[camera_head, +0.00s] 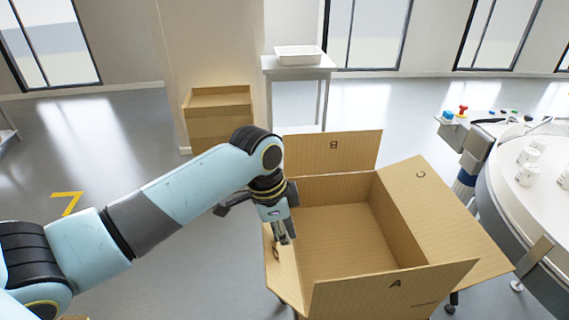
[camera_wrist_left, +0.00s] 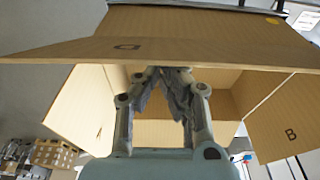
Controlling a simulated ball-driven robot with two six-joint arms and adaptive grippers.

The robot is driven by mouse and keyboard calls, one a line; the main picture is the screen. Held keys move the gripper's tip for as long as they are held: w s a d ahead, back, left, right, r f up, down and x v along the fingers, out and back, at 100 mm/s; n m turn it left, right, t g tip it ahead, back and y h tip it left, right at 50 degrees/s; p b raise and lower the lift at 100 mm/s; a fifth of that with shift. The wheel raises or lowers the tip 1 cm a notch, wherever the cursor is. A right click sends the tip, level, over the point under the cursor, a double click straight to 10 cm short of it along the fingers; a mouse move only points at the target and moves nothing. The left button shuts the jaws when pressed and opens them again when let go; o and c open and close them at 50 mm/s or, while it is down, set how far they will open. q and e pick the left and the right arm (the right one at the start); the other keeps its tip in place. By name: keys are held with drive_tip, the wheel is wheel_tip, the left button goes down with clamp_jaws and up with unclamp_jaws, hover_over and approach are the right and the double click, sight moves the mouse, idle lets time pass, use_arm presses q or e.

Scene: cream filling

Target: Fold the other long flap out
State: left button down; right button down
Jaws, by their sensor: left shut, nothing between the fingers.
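An open cardboard box (camera_head: 340,235) stands right of centre in the head view. Flap C (camera_head: 440,205), a long one, lies folded out to the right. Flap A (camera_head: 392,292) at the front and flap B (camera_head: 335,152) at the back stand outward. The long left flap (camera_head: 283,262) is partly hidden by my left gripper (camera_head: 287,238); it shows in the wrist view with the letter D (camera_wrist_left: 190,49). My left gripper (camera_wrist_left: 172,75) is shut and empty at this flap's side of the box. Its tips meet by the flap's edge; contact is unclear.
A round white table (camera_head: 545,200) with white containers stands close to the box's right. Behind the box are a brown carton (camera_head: 218,118) and a small table (camera_head: 298,68) with a white tray (camera_head: 298,54). The floor left of the box is mostly clear.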

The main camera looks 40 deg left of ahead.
use_arm(q)
drive_tip(key=shift+s+a+f+p, duration=0.2)
drive_tip(key=shift+s+a+p, duration=0.1)
drive_tip(key=shift+s+a, duration=0.3)
drive_tip(key=shift+s, duration=0.15)
drive_tip(key=shift+f, duration=0.1)
drive_tip(key=shift+s+a+f, duration=0.55)
drive_tip(key=shift+s+a, duration=0.1)
drive_tip(key=shift+s, duration=0.1)
drive_tip(key=shift+s+a+f, duration=0.6)
drive_tip(key=shift+s+f, duration=0.05)
drive_tip(key=shift+f, duration=0.15)
